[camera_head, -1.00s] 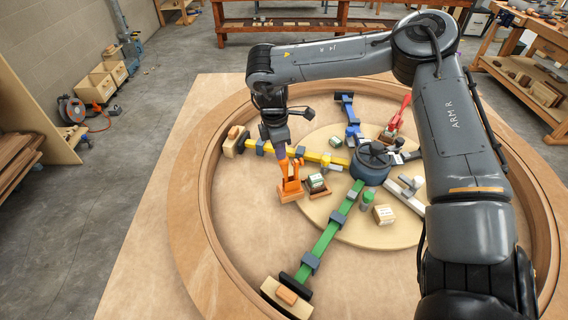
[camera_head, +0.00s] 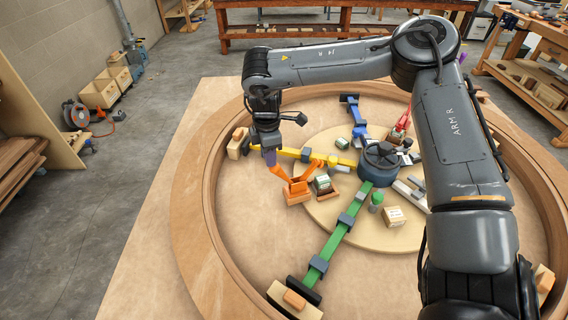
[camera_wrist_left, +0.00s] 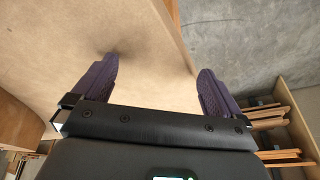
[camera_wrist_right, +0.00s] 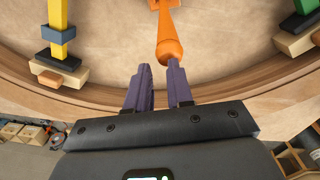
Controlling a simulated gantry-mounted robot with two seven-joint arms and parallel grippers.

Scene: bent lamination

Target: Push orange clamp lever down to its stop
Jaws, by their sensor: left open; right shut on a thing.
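The orange clamp (camera_head: 297,190) stands on the round bench inside the wooden ring. Its lever (camera_head: 279,173) leans out to the left, low and slanted. My right gripper (camera_head: 270,158) is at the lever's outer end. The lever's stop cannot be made out. In the left wrist view, my left gripper (camera_wrist_left: 156,68) is open and empty over bare board.
A yellow arm (camera_head: 285,151) runs just behind the clamp, and a green arm (camera_head: 330,245) lies in front. A block (camera_head: 322,184) sits right of the clamp. The central hub (camera_head: 380,163) is further right. Bare board lies left of the green arm.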

